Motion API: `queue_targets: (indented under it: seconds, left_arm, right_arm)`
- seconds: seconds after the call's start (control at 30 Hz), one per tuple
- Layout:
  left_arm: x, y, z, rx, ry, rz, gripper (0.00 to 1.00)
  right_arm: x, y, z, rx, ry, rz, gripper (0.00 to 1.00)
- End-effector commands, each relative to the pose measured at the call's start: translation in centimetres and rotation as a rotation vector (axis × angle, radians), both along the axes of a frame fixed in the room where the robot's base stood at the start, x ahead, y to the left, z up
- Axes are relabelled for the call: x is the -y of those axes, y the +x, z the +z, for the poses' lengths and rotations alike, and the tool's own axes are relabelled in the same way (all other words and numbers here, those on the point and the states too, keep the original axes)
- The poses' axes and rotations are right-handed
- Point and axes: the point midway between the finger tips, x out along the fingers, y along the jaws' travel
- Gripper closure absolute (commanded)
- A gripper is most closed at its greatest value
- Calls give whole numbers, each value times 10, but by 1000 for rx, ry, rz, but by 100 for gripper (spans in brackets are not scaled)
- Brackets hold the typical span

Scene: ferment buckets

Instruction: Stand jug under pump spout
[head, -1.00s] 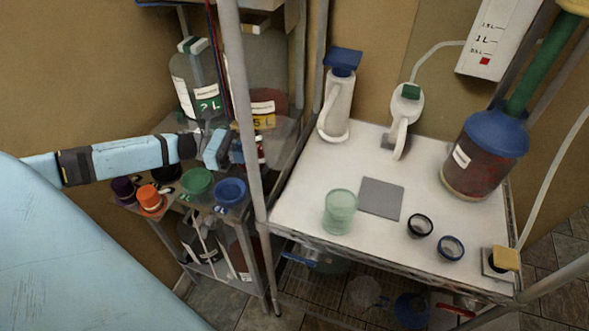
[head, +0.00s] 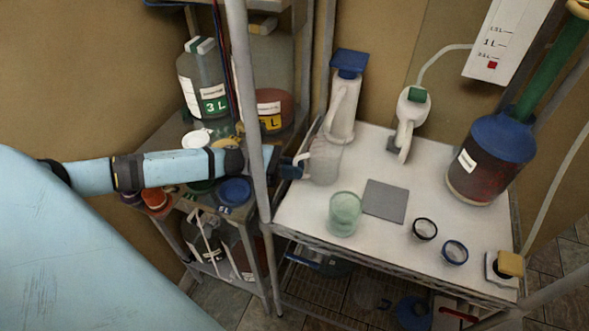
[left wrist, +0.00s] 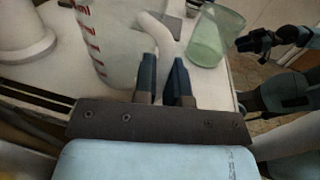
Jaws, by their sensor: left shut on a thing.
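A clear measuring jug (head: 325,163) is at the left end of the white tabletop, beside the white pump body with the blue top (head: 343,108). In the left wrist view the jug (left wrist: 112,42) shows red marks and a pale curved handle (left wrist: 157,36) near the fingers. My left gripper (head: 290,168) is shut on the jug; its two dark fingers (left wrist: 163,80) show close up in the wrist view. Whether the jug's base touches the tabletop is unclear.
A green cup (head: 345,213) and a grey square pad (head: 385,198) lie right of the jug. Two small dark-rimmed cups (head: 425,229) and a blue-topped bottle (head: 490,160) stand further right. A grey upright post (head: 245,100) stands before my left arm. Dark arm-like parts (left wrist: 268,50) show at the wrist view's right.

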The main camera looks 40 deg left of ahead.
Motion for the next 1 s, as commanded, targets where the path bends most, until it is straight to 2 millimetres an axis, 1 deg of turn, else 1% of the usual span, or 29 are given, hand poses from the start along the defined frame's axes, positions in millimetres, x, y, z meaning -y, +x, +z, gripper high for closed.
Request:
queue_targets:
  seconds: [0.2,0.23,0.33,0.57,0.7,0.77,0.87,1.0]
  left_arm:
    - [0,0,-4,1,0,0,100]
    - [0,0,-4,1,0,0,86]
    - [0,0,-2,1,0,0,63]
    - [0,0,-2,0,0,0,63]
    - [0,0,4,0,0,0,63]
    - [-8,-3,-2,-2,1,2,63]
    - [-24,-11,-3,-3,3,2,63]
    - [-53,-25,-4,-3,3,2,63]
  right_arm:
    - [0,0,-4,1,0,0,63]
    - [0,0,-4,1,0,0,63]
    - [0,0,-2,1,0,0,63]
    - [0,1,-1,4,1,0,63]
    - [0,1,5,4,1,0,63]
    - [0,1,0,6,2,0,63]
    - [0,1,-4,7,1,-1,63]
    - [0,1,-13,4,1,-1,63]
